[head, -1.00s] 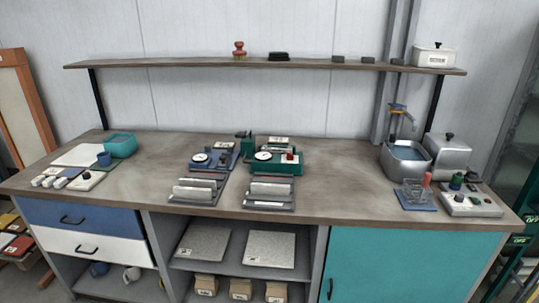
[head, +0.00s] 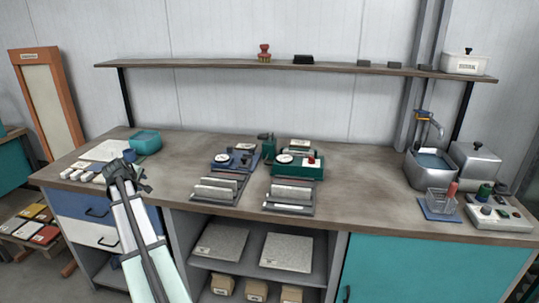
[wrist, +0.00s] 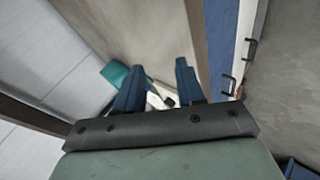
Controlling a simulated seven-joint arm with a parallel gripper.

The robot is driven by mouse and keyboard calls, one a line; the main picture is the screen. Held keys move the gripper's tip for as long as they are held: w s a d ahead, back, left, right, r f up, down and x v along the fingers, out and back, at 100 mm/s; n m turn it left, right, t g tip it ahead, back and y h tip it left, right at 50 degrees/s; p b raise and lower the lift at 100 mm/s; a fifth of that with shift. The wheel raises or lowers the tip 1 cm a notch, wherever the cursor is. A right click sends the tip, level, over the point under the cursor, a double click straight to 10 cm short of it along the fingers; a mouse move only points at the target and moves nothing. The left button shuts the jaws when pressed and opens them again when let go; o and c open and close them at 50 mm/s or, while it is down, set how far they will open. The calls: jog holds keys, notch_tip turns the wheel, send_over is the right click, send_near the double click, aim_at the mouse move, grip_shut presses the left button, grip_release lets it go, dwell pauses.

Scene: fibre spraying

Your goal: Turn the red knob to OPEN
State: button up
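A small red knob (head: 311,160) sits on the right part of a green device (head: 312,172) with a white dial, near the middle of the bench. Any lettering by the knob is too small to read. My gripper (head: 128,168) is over the left end of the bench, in front of the teal tub (head: 145,142) and far left of the red knob. In the wrist view my gripper (wrist: 158,68) has its two blue fingers apart with nothing visibly held between them. The red knob does not show in the wrist view.
A metal basin (head: 433,168), red-topped item (head: 452,190) and control box (head: 497,217) stand at right. A shelf (head: 380,68) runs above. Bench between tub and blue device is clear.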

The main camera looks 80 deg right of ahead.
jog(key=s+d+r+m+g, duration=0.1)
jog(key=s+d+r+m, duration=0.1)
jog(key=s+d+r, duration=0.4)
jog(key=s+d+r+m+g, duration=0.1)
jog(key=s+d+r+m, duration=0.15)
jog(key=s+d, duration=0.7)
notch_tip(320, 180, up, 6)
jog(key=m+t+y, duration=0.2)
jog(key=m+y, duration=0.3)
send_over(313, 158)
jog(key=s+a, duration=0.3)
jog(key=a, duration=0.1)
jog(key=x, duration=1.3)
jog(key=shift+s+f, duration=0.1)
jog(key=shift+f, duration=0.25)
jog(key=shift+c, duration=0.2)
grip_shut()
